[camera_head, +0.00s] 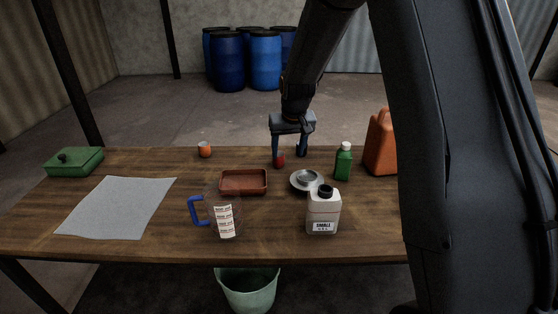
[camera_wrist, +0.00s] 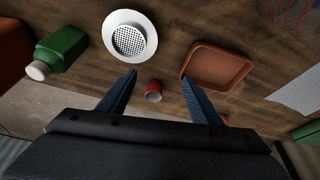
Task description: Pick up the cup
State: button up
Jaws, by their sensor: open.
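A small red cup (camera_head: 279,160) stands near the far edge of the table. In the wrist view the cup (camera_wrist: 153,91) lies between my two fingers, with clear gaps on both sides. My gripper (camera_head: 289,153) is open and empty, pointing down over the far edge, with its left finger overlapping the cup in the head view. In the wrist view the spread fingertips of my gripper (camera_wrist: 158,75) show.
The wooden table (camera_head: 150,245) holds a brown tray (camera_head: 243,182), a strainer on a white dish (camera_head: 299,186), a green bottle (camera_head: 343,161), a white jug (camera_head: 323,213), an orange canister (camera_head: 381,145), a clear pitcher (camera_head: 225,213), a grey cloth (camera_head: 117,208) and a green box (camera_head: 74,162).

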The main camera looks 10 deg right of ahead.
send_over(279, 159)
notch_tip(279, 159, down, 6)
jog(key=shift+t, duration=0.4)
jog(key=shift+s+d+p+x, duration=0.15)
jog(key=shift+p+x, duration=0.55)
jog(key=shift+x, duration=1.2)
jog(key=shift+s+d+p+x, duration=0.15)
jog(key=shift+p+x, duration=0.5)
jog(key=shift+x, duration=1.25)
jog(key=shift+a+f, duration=0.1)
jog(key=c, duration=1)
